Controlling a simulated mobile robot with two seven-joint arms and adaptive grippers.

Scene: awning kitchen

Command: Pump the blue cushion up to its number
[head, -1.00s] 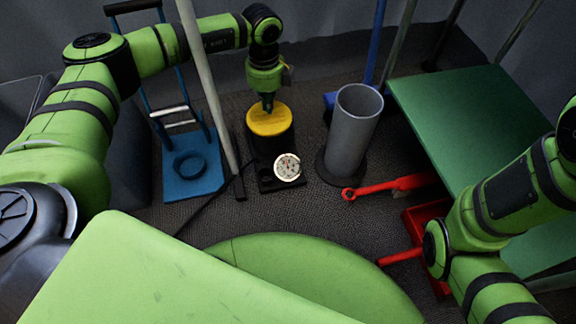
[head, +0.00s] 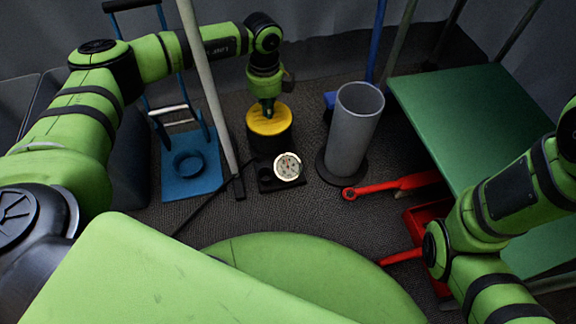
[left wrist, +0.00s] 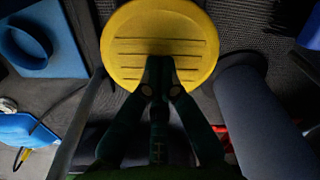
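A foot pump with a yellow round top (head: 284,122) on a black body stands in the middle of the floor. A white dial gauge (head: 288,167) sits at its front; its reading is too small to tell. My left gripper (head: 267,113) is upright over the yellow top, apparently touching it, its fingers together and empty. In the left wrist view the fingers (left wrist: 160,68) cover the near part of the yellow top (left wrist: 160,25). A blue thing, likely the cushion (left wrist: 22,128), shows at the left edge there; my arm hides it in the head view. My right gripper is out of view.
A grey cylinder (head: 355,125) stands right of the pump. A blue hand truck (head: 180,180) stands left, beside a pale pole (head: 212,100). A red wrench-like tool (head: 390,187) and red tray (head: 425,215) lie by the green table (head: 470,115). A black hose (head: 205,205) runs front-left.

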